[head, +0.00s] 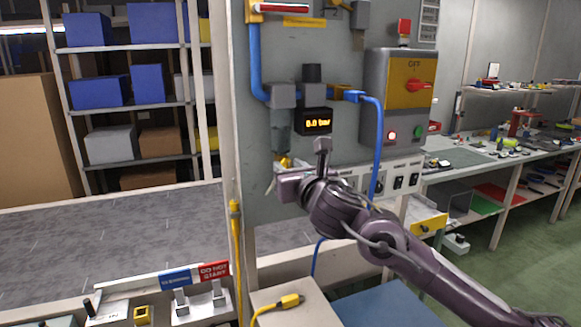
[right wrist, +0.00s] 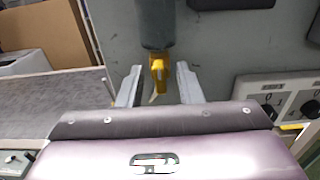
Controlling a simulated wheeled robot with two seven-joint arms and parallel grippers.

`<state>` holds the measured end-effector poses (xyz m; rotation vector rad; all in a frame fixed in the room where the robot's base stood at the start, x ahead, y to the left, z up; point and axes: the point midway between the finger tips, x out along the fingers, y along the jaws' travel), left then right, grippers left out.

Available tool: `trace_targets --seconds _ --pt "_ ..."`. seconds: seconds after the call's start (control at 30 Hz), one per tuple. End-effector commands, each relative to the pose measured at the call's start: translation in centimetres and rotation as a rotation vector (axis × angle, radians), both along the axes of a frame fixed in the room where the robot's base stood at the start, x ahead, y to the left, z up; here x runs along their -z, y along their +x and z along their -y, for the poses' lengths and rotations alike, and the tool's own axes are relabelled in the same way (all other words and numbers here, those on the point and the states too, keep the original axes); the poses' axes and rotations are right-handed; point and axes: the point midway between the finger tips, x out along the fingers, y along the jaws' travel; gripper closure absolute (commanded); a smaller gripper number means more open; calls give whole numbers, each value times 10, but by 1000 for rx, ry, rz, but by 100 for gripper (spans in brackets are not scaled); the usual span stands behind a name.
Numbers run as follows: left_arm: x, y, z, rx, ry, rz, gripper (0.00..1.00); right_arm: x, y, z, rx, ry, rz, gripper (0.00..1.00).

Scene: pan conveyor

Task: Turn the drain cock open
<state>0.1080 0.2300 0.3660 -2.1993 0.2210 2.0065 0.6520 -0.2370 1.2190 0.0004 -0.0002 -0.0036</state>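The yellow drain cock (head: 284,161) sits at the bottom of the grey filter bowl (head: 279,135) on the panel. My right gripper (head: 275,179) is right at it and hides part of it in the head view. In the right wrist view the drain cock (right wrist: 157,70) lies between the two spread fingers of the right gripper (right wrist: 159,74). A gap shows on each side of the cock, so the fingers do not appear to touch it. The cock's lever looks to hang down. My left gripper is not in view.
A pressure display (head: 314,121) reads 6.0 bar. A blue hose (head: 375,140) hangs close to my right arm. A yellow cable (head: 237,250) runs down the panel's left edge.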

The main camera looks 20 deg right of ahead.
Motion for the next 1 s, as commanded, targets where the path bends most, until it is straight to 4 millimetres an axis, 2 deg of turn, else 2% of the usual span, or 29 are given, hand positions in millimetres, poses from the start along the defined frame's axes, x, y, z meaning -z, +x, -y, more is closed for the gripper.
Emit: trace_targets --seconds 0.2,0.43,0.47,0.77,1.0 --pt "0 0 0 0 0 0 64 0 0 0 0 0 0 69" --pt "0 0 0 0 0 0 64 1 0 0 0 0 -1 99" --pt "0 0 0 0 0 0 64 1 0 0 0 0 -1 100" --pt "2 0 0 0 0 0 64 1 0 0 0 29 -1 100" --pt "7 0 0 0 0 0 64 3 0 1 1 152 0 100"
